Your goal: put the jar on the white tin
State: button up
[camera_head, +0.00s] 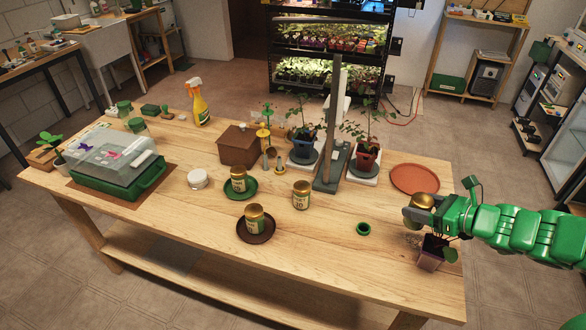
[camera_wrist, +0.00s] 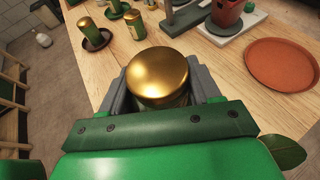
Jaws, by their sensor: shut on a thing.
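My gripper (camera_head: 420,208) is over the right end of the table. It is shut on a jar with a gold lid (camera_wrist: 158,75), which sits between the two grey fingers in the wrist view. The lid of this held jar (camera_head: 423,201) also shows in the head view; most of its body is hidden by the fingers. The white tin (camera_head: 198,181) is a low round tin on the left half of the table, far from my gripper, with nothing on its top. I cannot make it out in the wrist view.
Other gold-lidded jars stand on a green saucer (camera_head: 251,194), on a dark saucer (camera_head: 242,231) and on bare wood (camera_head: 301,195). A potted plant (camera_head: 430,256) stands below my gripper. A terracotta tray (camera_head: 415,179), grey post (camera_head: 335,115) and brown box (camera_head: 238,150) stand behind.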

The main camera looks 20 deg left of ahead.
jog(key=w+a+n+g+y, duration=0.1)
jog(key=w+a, duration=0.3)
jog(key=a, duration=1.1)
jog(key=w+a+n+g, duration=0.2)
jog(key=w+a, duration=0.2)
jog(key=a, duration=1.2)
jog(key=s+a+r+n+g, duration=0.1)
jog(key=s+a, duration=0.3)
jog(key=a, duration=0.6)
jog(key=s+a+r, duration=0.2)
jog(key=s+a, duration=0.1)
jog(key=a, duration=0.6)
jog(key=s+a+r+n+g, duration=0.1)
jog(key=s+a, duration=0.3)
jog(key=a, duration=0.6)
send_over(197, 175)
jog(key=shift+y, duration=0.3)
jog(key=shift+w+f, duration=0.1)
jog(key=shift+f, duration=6.3)
jog(key=shift+f, duration=0.1)
